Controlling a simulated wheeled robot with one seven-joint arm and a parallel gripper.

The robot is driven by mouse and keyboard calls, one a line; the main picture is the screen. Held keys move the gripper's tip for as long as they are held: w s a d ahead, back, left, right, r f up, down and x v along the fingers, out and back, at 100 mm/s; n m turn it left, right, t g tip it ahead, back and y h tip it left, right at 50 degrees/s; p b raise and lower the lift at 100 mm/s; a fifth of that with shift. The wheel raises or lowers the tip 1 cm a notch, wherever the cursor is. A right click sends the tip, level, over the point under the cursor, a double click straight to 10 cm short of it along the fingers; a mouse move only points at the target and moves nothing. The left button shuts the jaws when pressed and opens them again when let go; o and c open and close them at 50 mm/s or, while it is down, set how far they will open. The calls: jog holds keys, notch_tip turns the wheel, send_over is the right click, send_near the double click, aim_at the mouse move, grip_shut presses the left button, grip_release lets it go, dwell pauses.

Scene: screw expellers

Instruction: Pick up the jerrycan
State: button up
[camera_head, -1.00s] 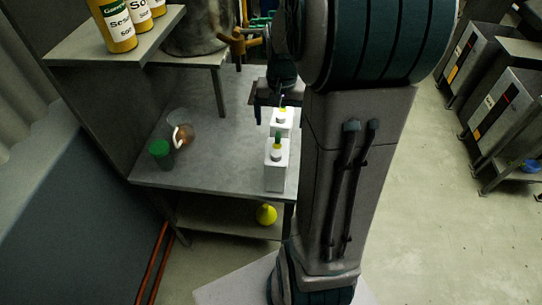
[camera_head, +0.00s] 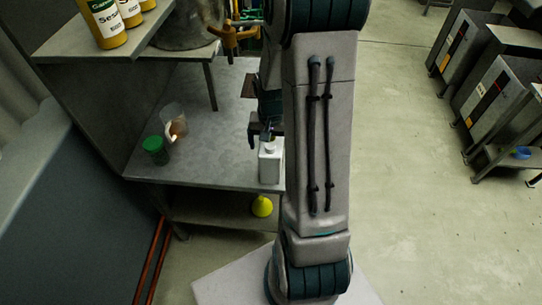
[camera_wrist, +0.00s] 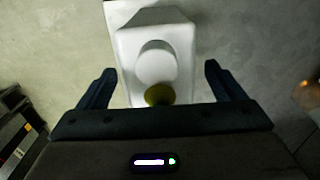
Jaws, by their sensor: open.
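A white jerrycan (camera_head: 269,165) stands upright at the front right of the metal table, partly hidden by my arm. In the wrist view the white jerrycan (camera_wrist: 155,30) is seen from above, with its round white cap between my fingers. My gripper (camera_head: 264,137) is open above its top. In the wrist view my gripper (camera_wrist: 160,70) has a finger on each side of the cap, with gaps showing. A dull yellow round part (camera_wrist: 158,94) shows by the cap; I cannot tell what it belongs to.
On the table (camera_head: 210,160) a green-lidded jar (camera_head: 155,150) and a clear cup (camera_head: 173,120) stand at left. A yellow funnel (camera_head: 262,206) is on the lower shelf. Sauce-like bottles (camera_head: 105,20) stand on the upper shelf.

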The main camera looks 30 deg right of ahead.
jog(key=shift+f, duration=0.3)
grip_shut()
jog(key=shift+r, duration=0.1)
